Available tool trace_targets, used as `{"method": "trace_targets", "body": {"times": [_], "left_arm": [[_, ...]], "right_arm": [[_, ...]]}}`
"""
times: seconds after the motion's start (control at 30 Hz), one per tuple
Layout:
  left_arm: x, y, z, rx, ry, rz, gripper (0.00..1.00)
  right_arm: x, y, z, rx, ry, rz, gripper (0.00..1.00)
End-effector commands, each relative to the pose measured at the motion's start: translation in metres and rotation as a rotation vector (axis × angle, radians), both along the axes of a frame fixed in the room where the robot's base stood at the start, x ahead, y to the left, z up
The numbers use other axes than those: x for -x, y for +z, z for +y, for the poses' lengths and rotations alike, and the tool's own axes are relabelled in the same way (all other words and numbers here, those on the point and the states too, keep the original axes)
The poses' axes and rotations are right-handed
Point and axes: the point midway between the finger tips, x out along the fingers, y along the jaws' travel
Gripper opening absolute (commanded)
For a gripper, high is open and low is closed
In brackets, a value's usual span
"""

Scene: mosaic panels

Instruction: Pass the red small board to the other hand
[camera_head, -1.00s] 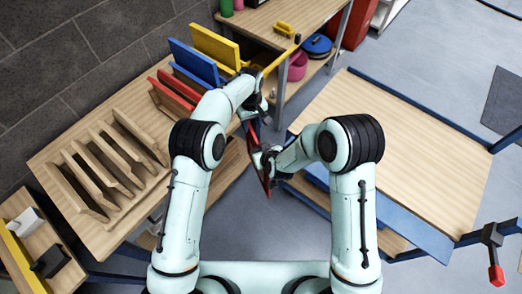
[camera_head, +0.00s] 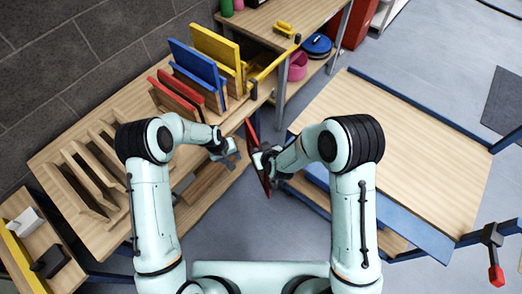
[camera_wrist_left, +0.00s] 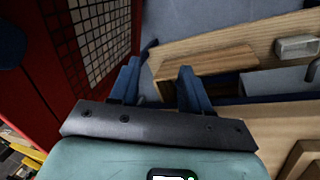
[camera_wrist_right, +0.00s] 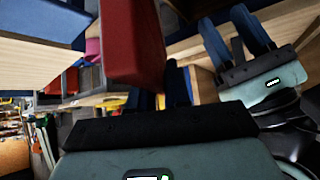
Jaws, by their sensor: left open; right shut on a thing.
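The red small board (camera_head: 251,132) is held on edge in the middle of the head view by my right gripper (camera_head: 264,157). In the right wrist view the board (camera_wrist_right: 133,42) rises from the fingers, which are shut on it. My left gripper (camera_head: 234,153) is open and empty, to the left of the board and apart from it. Its two spread fingers (camera_wrist_left: 157,85) show in the left wrist view, with a red frame and a grid of pale tiles close on the left. The left gripper's fingers also show in the right wrist view (camera_wrist_right: 239,43).
A wooden table on the left has slotted racks (camera_head: 88,180). Red boards (camera_head: 181,96), a blue board (camera_head: 196,66) and a yellow board (camera_head: 216,50) stand in slots at its far end. A wide wooden table (camera_head: 400,150) is on the right. Open floor lies between the tables.

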Motion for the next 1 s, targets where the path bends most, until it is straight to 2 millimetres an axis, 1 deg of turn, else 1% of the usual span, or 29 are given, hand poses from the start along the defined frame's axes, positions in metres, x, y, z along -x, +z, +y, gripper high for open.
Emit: {"method": "trace_targets", "body": {"times": [0.03, 0.07, 0.1, 0.17, 0.2, 0.33, 0.4, 0.5, 0.6, 0.7, 0.8, 1.0], "left_arm": [[0.025, -0.019, 0.004, 0.012, -0.003, 0.026, 0.47], [0.038, -0.028, 0.006, 0.017, -0.006, 0.035, 0.47], [0.056, -0.04, 0.009, 0.025, -0.011, 0.046, 0.47], [0.083, -0.055, 0.011, 0.036, -0.014, 0.063, 0.47], [0.103, -0.063, 0.012, 0.045, -0.017, 0.074, 0.47], [0.166, -0.083, 0.014, 0.068, -0.024, 0.107, 0.47], [0.197, -0.087, 0.013, 0.077, -0.026, 0.121, 0.47], [0.235, -0.088, 0.012, 0.088, -0.029, 0.139, 0.47], [0.26, -0.086, 0.01, 0.094, -0.031, 0.148, 0.47], [0.276, -0.084, 0.009, 0.097, -0.033, 0.154, 0.47], [0.282, -0.083, 0.008, 0.098, -0.035, 0.155, 0.47], [0.282, -0.083, 0.008, 0.098, -0.036, 0.155, 0.47]], "right_arm": [[-0.001, 0.001, 0.0, -0.002, 0.0, -0.004, 0.0], [-0.001, 0.002, 0.0, -0.002, 0.0, -0.004, 0.0], [-0.001, 0.002, 0.0, -0.002, 0.0, -0.004, 0.0], [-0.001, 0.002, 0.0, -0.002, 0.0, -0.004, 0.0], [-0.001, 0.002, 0.0, -0.002, 0.0, -0.004, 0.0], [-0.001, 0.002, 0.0, -0.002, 0.0, -0.005, 0.0], [-0.001, 0.002, 0.0, -0.002, 0.0, -0.005, 0.0], [-0.001, 0.002, 0.0, -0.002, 0.0, -0.005, 0.0], [-0.001, 0.002, 0.0, -0.002, 0.0, -0.005, 0.0], [-0.001, 0.002, 0.0, -0.002, 0.0, -0.005, 0.0], [-0.001, 0.002, 0.0, -0.002, 0.0, -0.005, 0.0], [-0.001, 0.002, 0.0, -0.002, 0.0, -0.005, 0.0]]}}
